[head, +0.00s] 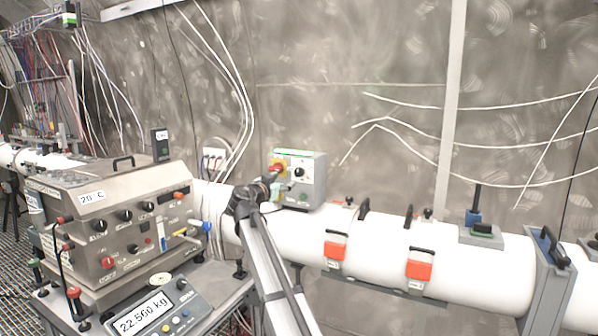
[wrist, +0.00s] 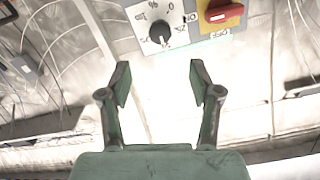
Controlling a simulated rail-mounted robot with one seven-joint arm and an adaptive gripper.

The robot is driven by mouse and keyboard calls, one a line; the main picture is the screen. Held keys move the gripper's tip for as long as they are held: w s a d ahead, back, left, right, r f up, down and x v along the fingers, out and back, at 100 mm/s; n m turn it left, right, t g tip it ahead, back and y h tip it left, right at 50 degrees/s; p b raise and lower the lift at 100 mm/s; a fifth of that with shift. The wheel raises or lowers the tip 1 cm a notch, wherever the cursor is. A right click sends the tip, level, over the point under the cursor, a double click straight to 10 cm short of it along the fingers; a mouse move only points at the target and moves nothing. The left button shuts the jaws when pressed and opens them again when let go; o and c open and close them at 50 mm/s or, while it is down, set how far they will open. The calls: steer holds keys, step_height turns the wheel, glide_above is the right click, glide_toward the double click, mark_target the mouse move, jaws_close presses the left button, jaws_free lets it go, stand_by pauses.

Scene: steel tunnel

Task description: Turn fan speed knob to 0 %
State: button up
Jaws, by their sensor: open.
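The fan speed knob is a black knob (head: 299,171) on the white face of a small grey control box (head: 313,189) mounted above the white pipe. In the wrist view, the knob (wrist: 160,32) sits at the top, inside a dial with a % mark, and the panel appears upside down. A red rotary switch on a yellow plate (wrist: 222,10) is beside it. My gripper (wrist: 160,82) is open and empty, with its two green fingers apart. The knob lies beyond the fingertips, apart from them. In the head view, my gripper (head: 268,183) is in front of the box's left side.
A steel machine with several knobs (head: 115,220) and a scale display (head: 150,312) stand at left. The white pipe (head: 380,245) runs below the box and carries red-tagged latches (head: 334,250). Loose white cables hang on the wall behind.

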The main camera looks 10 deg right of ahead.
mark_target(298, 173)
steer(key=p+x, duration=0.3)
steer(key=x, duration=0.9)
steer(key=shift+w+d, duration=0.1)
steer(key=shift+w, duration=0.2)
steer(key=c, duration=1.2)
